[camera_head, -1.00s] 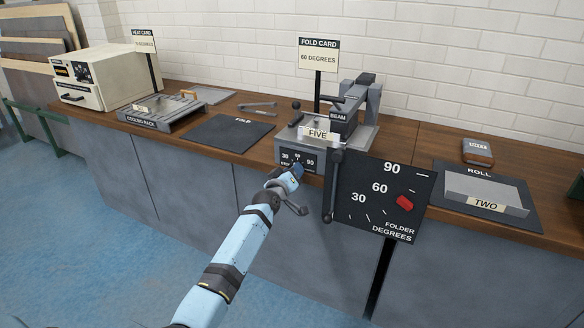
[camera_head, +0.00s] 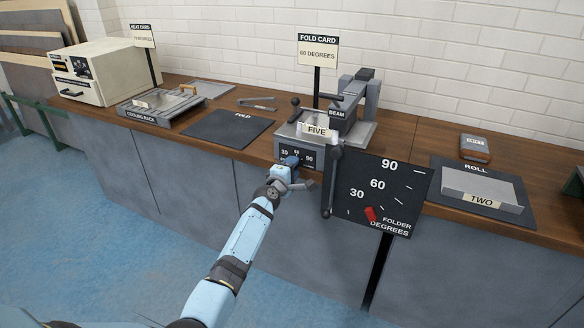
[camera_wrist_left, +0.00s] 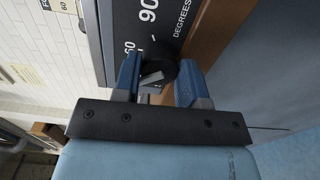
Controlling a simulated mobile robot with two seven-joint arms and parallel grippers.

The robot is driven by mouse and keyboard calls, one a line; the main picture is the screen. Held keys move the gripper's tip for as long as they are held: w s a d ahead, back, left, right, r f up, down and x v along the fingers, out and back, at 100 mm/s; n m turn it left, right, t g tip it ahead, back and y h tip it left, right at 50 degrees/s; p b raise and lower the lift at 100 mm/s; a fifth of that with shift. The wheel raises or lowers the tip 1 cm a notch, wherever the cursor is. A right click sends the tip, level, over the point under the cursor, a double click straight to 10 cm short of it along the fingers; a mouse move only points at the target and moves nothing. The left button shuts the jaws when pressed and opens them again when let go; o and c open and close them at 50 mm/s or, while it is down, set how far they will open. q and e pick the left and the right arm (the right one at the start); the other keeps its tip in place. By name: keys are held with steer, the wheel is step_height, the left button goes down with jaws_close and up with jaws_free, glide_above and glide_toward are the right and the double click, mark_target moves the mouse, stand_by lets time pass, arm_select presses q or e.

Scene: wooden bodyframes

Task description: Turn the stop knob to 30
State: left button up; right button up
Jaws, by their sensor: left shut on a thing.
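The black stop knob (camera_wrist_left: 158,68) sits on the dark stop panel (camera_head: 284,153) marked 30, 60 and 90, on the folder's front. My left gripper (camera_head: 291,162) is at this panel and hides most of the knob in the head view. In the left wrist view, the blue fingers of my left gripper (camera_wrist_left: 160,82) stand on both sides of the knob, shut on it. The knob's exact setting is hard to read. The large folder degrees dial (camera_head: 345,177) has a red pointer (camera_head: 370,214) near its bottom, below the 30 and 60 marks. My right gripper is out of view.
The folder (camera_head: 365,133) carries a FIVE plate (camera_head: 317,130) and a lever (camera_head: 332,180) beside the dial. A fold card (camera_head: 318,50) reads 60 degrees. The fold mat (camera_head: 228,128) lies left, and the roll mat (camera_head: 443,175) with tray TWO (camera_head: 482,187) lies right.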

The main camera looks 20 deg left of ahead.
arm_select(q)
steer(key=shift+n+p, duration=0.3)
steer(key=shift+n, duration=1.8)
steer(key=o, duration=0.9)
steer(key=shift+s, duration=0.1)
